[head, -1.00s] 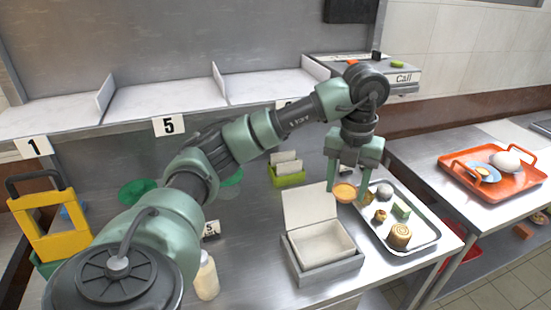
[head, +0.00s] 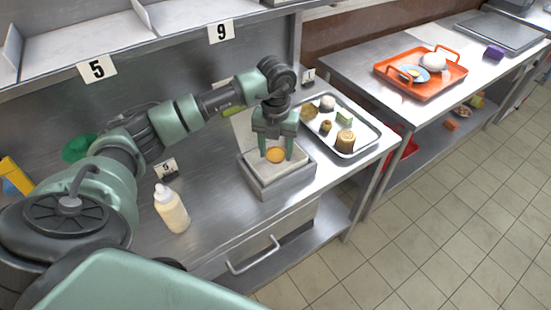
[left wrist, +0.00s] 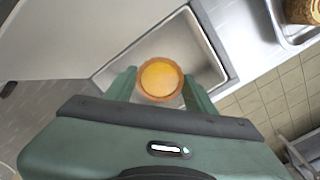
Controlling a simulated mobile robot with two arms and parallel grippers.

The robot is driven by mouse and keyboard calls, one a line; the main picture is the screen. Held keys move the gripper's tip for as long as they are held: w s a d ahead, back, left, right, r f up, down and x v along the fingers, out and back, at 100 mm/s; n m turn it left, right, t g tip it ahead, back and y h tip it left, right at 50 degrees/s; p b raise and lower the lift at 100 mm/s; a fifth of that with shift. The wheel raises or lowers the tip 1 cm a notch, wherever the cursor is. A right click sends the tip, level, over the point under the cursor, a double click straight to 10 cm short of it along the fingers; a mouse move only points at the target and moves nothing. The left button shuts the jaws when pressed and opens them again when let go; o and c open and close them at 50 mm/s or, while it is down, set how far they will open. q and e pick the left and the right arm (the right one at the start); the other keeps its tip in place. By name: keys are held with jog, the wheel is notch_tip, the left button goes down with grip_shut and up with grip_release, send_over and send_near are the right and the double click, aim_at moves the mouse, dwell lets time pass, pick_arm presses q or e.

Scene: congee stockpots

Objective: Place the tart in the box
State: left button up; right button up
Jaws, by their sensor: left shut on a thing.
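The tart (head: 275,155) is a small round pastry with an orange-yellow filling; it also shows in the left wrist view (left wrist: 160,79). My left gripper (head: 274,157) is shut on the tart, with one finger on each side of it. The gripper holds it over the open box (head: 283,188), a grey-white box with its lid raised at the back. In the left wrist view the box's pale inside (left wrist: 203,57) lies beyond the tart. How high the tart is above the box floor is hard to tell. My right gripper is not in view.
A metal tray (head: 365,145) with several pastries stands right of the box. A cream squeeze bottle (head: 171,209) stands to the left. An orange tray (head: 425,92) with dishes is on the right table. The counter between bottle and box is clear.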

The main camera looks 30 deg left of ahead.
aim_at(276, 154)
pick_arm(q)
notch_tip(276, 154, down, 4)
jog(key=shift+p, duration=0.35)
jog(key=shift+f, duration=0.3)
jog(key=shift+f, duration=0.2)
jog(key=o, duration=1.4)
jog(key=shift+r, duration=0.1)
jog(key=shift+c, duration=0.2)
jog(key=shift+r, duration=0.1)
